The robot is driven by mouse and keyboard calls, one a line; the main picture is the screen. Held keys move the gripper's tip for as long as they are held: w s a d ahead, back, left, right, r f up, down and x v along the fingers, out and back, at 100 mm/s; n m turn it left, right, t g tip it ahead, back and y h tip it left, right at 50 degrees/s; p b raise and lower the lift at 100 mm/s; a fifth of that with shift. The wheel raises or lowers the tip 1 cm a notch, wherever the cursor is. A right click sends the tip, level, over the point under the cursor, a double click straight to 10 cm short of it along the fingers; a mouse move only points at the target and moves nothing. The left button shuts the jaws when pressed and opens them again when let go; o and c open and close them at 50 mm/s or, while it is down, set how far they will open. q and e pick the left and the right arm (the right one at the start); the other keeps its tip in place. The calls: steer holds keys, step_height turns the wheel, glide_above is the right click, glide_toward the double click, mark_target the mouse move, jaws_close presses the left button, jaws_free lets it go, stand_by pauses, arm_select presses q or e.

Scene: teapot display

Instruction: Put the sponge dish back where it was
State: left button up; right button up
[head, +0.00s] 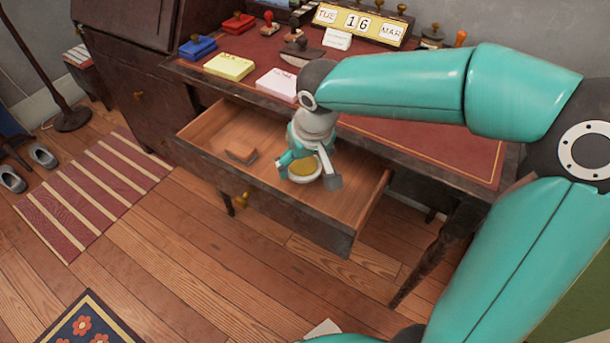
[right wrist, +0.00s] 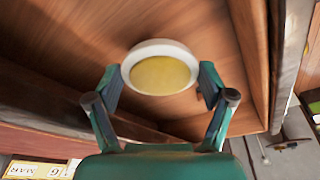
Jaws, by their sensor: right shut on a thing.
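The sponge dish (head: 306,169) is a small round white dish with a yellow sponge in it. It is in or just over the open desk drawer (head: 283,212), near the drawer's middle. My right gripper (head: 310,174) reaches down into the drawer and is shut on the dish. In the right wrist view the dish (right wrist: 160,69) sits between the two fingertips, one on each side. I cannot tell whether its underside touches the drawer floor. My left gripper is not in view.
A brown wooden block (head: 240,151) lies in the drawer, left of the dish. On the desktop are a yellow note pad (head: 229,67), a pinkish pad (head: 278,84), a blue ink pad (head: 198,47) and a date block (head: 359,24). The drawer floor right of the dish is clear.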

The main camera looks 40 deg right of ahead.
mark_target(305, 169)
steer(key=shift+f+b, duration=0.55)
steer(key=shift+f, duration=1.3)
steer(key=shift+f, duration=0.1)
steer(key=o, duration=1.3)
steer(key=shift+o, duration=0.2)
steer(key=shift+r, duration=0.2)
steer(key=p+v, duration=0.3)
steer(key=v, duration=0.8)
steer(key=shift+p, duration=0.35)
steer(key=shift+s+r, duration=0.1)
steer(key=shift+r, duration=0.35)
